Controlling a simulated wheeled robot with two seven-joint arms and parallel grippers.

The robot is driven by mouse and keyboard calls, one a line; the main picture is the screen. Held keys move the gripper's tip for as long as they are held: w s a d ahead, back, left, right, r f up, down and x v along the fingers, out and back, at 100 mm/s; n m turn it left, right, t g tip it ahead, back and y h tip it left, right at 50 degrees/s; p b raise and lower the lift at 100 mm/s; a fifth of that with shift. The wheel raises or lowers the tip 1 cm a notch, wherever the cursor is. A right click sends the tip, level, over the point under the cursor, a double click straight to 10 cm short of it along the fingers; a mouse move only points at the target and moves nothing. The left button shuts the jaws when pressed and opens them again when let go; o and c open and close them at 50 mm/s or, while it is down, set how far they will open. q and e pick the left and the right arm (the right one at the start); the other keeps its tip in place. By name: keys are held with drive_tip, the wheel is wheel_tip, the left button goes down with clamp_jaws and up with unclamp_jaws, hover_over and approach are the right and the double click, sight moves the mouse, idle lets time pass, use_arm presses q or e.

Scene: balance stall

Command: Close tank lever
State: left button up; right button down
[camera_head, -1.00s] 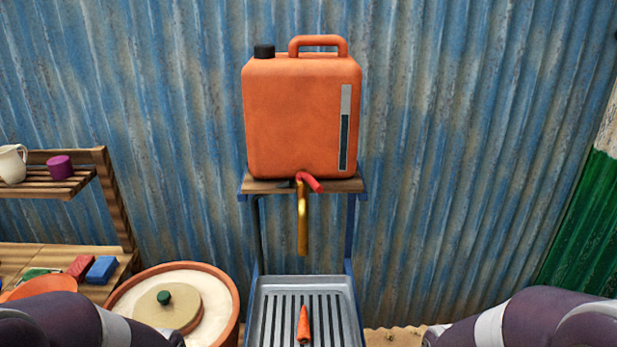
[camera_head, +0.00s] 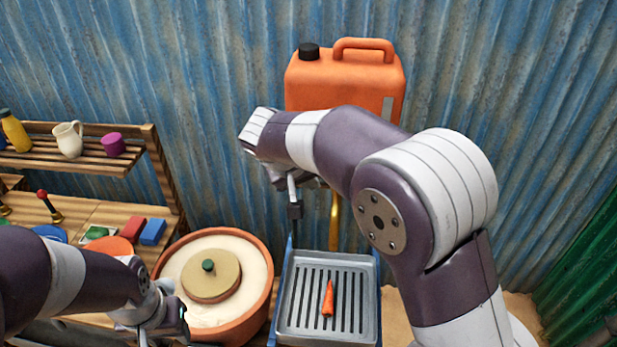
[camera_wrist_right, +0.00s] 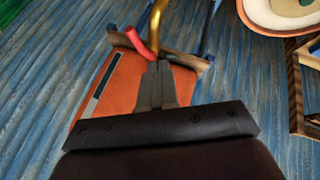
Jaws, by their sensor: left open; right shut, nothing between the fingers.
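The orange tank (camera_head: 345,80) stands on a shelf, partly hidden by my right arm. Its brass spout (camera_head: 334,222) hangs down below. In the right wrist view, which is upside down, the tank (camera_wrist_right: 122,88), spout (camera_wrist_right: 158,28) and red lever (camera_wrist_right: 141,43) show. The lever slants away to one side of the spout; the head view hides it behind my arm. My right gripper (camera_head: 295,212) is shut and empty. In the wrist view its fingertips (camera_wrist_right: 158,64) appear close to the lever's base; I cannot tell whether they touch. My left gripper (camera_head: 168,332) is open at lower left.
A metal drip tray (camera_head: 285,325) with an orange carrot-like object (camera_head: 328,298) lies below the spout. A round clay pot with a lid (camera_head: 264,285) is left of it. A wooden rack (camera_head: 165,175) with a jug (camera_head: 68,139) and small items stands at left. Corrugated wall behind.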

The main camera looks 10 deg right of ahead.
drive_tip(key=x, duration=0.3)
drive_tip(key=d+b+x, duration=0.1)
drive_tip(key=x, duration=0.2)
drive_tip(key=d+r+b+x, duration=0.1)
drive_tip(key=x, duration=0.3)
drive_tip(key=shift+d+f, duration=0.1)
drive_tip(key=shift+d, duration=0.45)
drive_tip(key=shift+d+f, duration=0.1)
drive_tip(key=shift+f, duration=0.1)
drive_tip(key=shift+w+f, duration=0.15)
drive_tip(key=shift+w, duration=0.15)
use_arm(q)
drive_tip(key=f, duration=0.3)
drive_tip(key=shift+w+a+f, duration=0.1)
drive_tip(key=shift+w+f, duration=0.2)
drive_tip(key=shift+w, duration=0.05)
drive_tip(key=shift+s, duration=0.1)
use_arm(e)
drive_tip(key=shift+s+d, duration=0.1)
drive_tip(key=shift+s, duration=0.1)
